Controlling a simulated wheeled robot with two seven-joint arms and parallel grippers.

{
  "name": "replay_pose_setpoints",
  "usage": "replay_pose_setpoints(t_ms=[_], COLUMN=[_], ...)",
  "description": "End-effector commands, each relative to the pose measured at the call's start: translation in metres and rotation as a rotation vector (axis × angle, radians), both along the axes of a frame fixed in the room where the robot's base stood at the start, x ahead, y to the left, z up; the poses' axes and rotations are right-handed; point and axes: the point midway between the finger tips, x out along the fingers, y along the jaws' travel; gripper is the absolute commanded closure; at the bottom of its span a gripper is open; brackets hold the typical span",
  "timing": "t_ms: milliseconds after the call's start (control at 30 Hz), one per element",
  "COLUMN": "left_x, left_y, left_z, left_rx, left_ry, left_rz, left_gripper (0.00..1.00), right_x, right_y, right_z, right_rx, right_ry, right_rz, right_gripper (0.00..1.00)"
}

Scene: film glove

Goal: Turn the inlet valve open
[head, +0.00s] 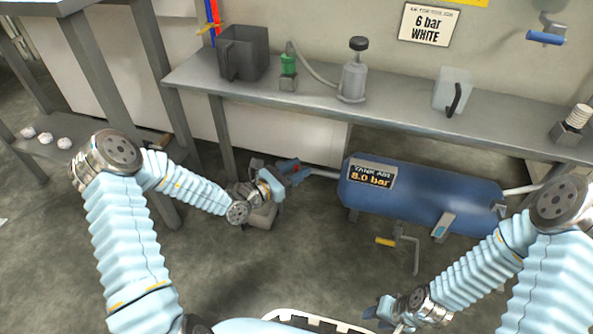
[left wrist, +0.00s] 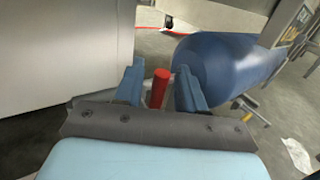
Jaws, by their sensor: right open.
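The inlet valve's red handle (head: 296,167) shows at the left end of the pipe (head: 323,173) that runs into the blue air tank (head: 420,196). In the left wrist view the red handle (left wrist: 160,88) stands upright between my left gripper's two blue fingers (left wrist: 160,92), with a narrow gap on each side. My left gripper (head: 290,172) is open around the handle; the valve body is mostly hidden behind it. The tank's label reads 8.0 bar.
A grey bench (head: 400,108) runs above the tank, with a dark bin (head: 243,53), a sprayer (head: 354,75) and a clear jug (head: 452,90). A yellow-handled valve (head: 386,241) hangs below the tank.

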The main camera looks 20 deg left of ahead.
Motion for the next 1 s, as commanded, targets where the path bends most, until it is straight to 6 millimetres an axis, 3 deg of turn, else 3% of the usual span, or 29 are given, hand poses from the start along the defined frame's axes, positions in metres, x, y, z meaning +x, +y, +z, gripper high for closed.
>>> replay_pose_setpoints(t_ms=[167,433,1000], left_x=[-0.0001,-0.0003,-0.0007], left_y=[-0.0001,0.0001,0.0035], left_z=[0.0000,-0.0001,-0.0006], left_rx=[0.000,0.000,-0.055], left_ry=[0.000,0.000,0.004], left_rz=[0.000,0.000,0.001], left_gripper=[0.61,0.99,1.00], right_x=[0.0001,0.0000,-0.0001], right_y=[0.0000,0.0001,0.0000], right_z=[0.0002,0.0001,0.0031], right_rx=[0.000,0.000,0.000], right_ry=[0.000,0.000,0.000], right_rz=[0.000,0.000,0.000], right_gripper=[0.57,0.57,0.57])
